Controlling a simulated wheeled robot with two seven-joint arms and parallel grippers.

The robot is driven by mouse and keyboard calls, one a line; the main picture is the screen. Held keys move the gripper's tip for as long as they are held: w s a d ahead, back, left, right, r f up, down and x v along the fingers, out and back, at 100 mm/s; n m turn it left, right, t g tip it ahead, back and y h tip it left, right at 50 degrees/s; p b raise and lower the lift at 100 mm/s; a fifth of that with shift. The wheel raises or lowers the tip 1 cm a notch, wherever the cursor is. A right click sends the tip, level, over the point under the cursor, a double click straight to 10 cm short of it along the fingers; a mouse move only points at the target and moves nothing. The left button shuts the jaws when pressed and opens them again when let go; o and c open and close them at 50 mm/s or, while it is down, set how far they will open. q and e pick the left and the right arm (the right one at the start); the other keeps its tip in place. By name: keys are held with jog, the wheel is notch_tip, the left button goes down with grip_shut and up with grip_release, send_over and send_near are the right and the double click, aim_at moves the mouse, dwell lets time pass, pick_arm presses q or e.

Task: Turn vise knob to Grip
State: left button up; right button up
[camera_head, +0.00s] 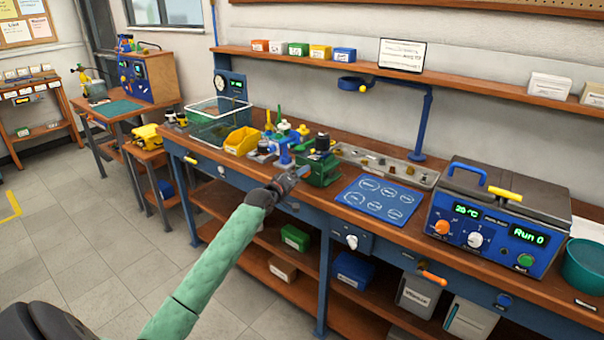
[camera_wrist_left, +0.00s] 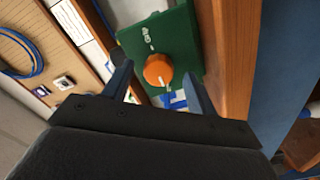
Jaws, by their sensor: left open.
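The green vise (camera_head: 321,170) stands at the front edge of the workbench in the head view. In the left wrist view its green face (camera_wrist_left: 184,45) carries an orange round knob (camera_wrist_left: 158,69). A white "Grip" label is printed on the face, on the side of the knob away from my gripper. A small white mark shows at the knob's edge nearest my gripper. My left gripper (camera_head: 295,175) is at the vise's front. Its fingers are open, one on each side of the knob in the wrist view; I cannot tell whether they touch it. My right gripper is not in view.
A blue mat (camera_head: 380,202) lies right of the vise, with a metal parts tray (camera_head: 390,170) behind. A yellow bin (camera_head: 241,141) and small fixtures stand to the left. A blue heater unit (camera_head: 490,225) is farther right. The bench's wooden front edge runs close beside my gripper.

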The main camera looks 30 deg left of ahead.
pick_arm(q)
jog(key=shift+w, duration=0.75)
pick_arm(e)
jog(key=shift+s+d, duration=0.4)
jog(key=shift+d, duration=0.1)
pick_arm(q)
jog(key=shift+d, duration=0.1)
jog(key=c, duration=1)
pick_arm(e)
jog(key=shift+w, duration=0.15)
